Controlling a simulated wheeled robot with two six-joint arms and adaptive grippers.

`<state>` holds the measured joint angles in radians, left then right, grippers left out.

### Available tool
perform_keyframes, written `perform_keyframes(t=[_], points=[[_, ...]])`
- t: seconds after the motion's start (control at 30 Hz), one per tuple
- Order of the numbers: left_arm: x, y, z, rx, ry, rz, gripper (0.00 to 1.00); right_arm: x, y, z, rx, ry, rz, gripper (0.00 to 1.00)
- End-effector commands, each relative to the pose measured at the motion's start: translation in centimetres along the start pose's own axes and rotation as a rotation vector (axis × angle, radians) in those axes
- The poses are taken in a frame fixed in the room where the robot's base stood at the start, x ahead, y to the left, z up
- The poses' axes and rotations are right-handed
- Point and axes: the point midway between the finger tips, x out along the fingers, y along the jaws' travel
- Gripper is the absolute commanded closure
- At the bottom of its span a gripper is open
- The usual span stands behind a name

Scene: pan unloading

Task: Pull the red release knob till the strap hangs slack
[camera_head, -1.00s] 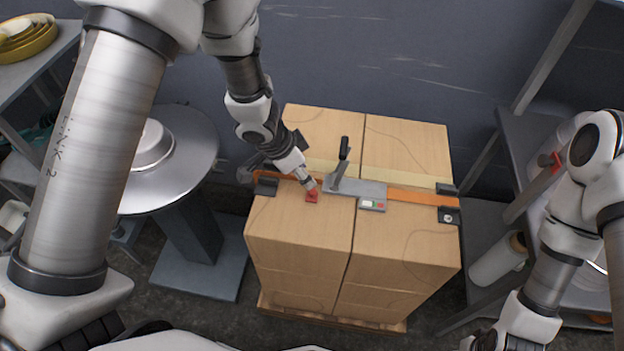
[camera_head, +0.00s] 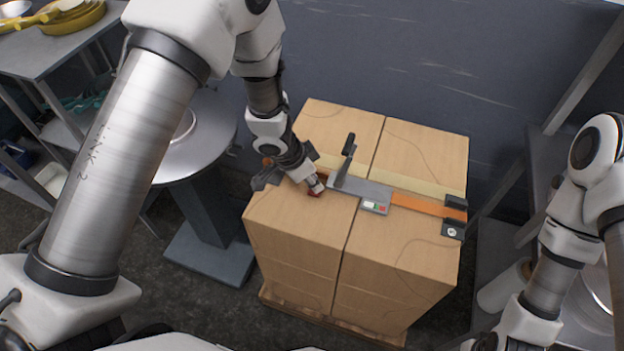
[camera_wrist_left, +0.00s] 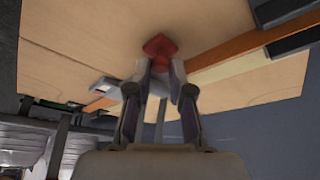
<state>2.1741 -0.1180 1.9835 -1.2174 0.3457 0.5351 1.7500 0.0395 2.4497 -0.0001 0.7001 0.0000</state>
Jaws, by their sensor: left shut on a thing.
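The red release knob (camera_head: 313,194) sits on top of the left carton, mostly covered by my gripper. My left gripper (camera_head: 318,188) is shut on it. In the left wrist view the red knob (camera_wrist_left: 160,44) shows between the fingertips (camera_wrist_left: 161,68). The orange strap (camera_head: 425,206) lies flat and straight across the cartons, right of the ratchet buckle (camera_head: 362,192) with its upright black-gripped lever (camera_head: 348,155). The strap also shows in the left wrist view (camera_wrist_left: 230,49). Its left part is hidden behind my gripper. My right arm is at the right edge, its gripper out of view.
The cartons (camera_head: 300,240) stand on a wooden pallet (camera_head: 330,319). A small panel with a green and a red mark (camera_head: 375,207) sits before the buckle. A round metal table (camera_head: 213,150) stands left, a shelf with yellow pans (camera_head: 70,18) behind it. A grey rack (camera_head: 545,155) stands right.

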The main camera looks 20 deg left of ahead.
Motion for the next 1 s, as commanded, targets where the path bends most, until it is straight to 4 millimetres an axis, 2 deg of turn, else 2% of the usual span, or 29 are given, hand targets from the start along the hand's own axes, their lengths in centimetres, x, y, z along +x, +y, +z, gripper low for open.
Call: perform_keyframes(t=[0.23, 0.47, 0.5, 0.57, 0.87, 1.0], points=[[-0.2, 1.0, 1.2, -0.004, -0.010, 0.001, 1.00, 0.2, 0.0, 0.0, 0.001, 0.000, 0.000, 0.60], [-0.2, 1.1, 1.4, -0.002, -0.011, 0.001, 1.00, 0.2, 0.0, 0.0, 0.001, 0.000, 0.000, 0.60], [-0.2, 1.1, 1.4, -0.002, -0.012, 0.001, 0.73, 0.2, 0.0, 0.0, 0.001, 0.000, 0.000, 0.60], [-0.2, 1.1, 1.4, -0.002, -0.011, 0.001, 0.53, 0.2, 0.0, 0.0, 0.001, 0.000, 0.000, 0.60], [-0.4, 1.0, 1.2, -0.001, -0.007, 0.000, 0.53, 0.2, 0.0, 0.0, 0.001, -0.001, 0.000, 0.60], [-1.8, 0.9, 1.1, -0.001, -0.005, -0.002, 0.53, 0.2, 0.0, 0.0, 0.001, 0.000, 0.000, 0.60]])
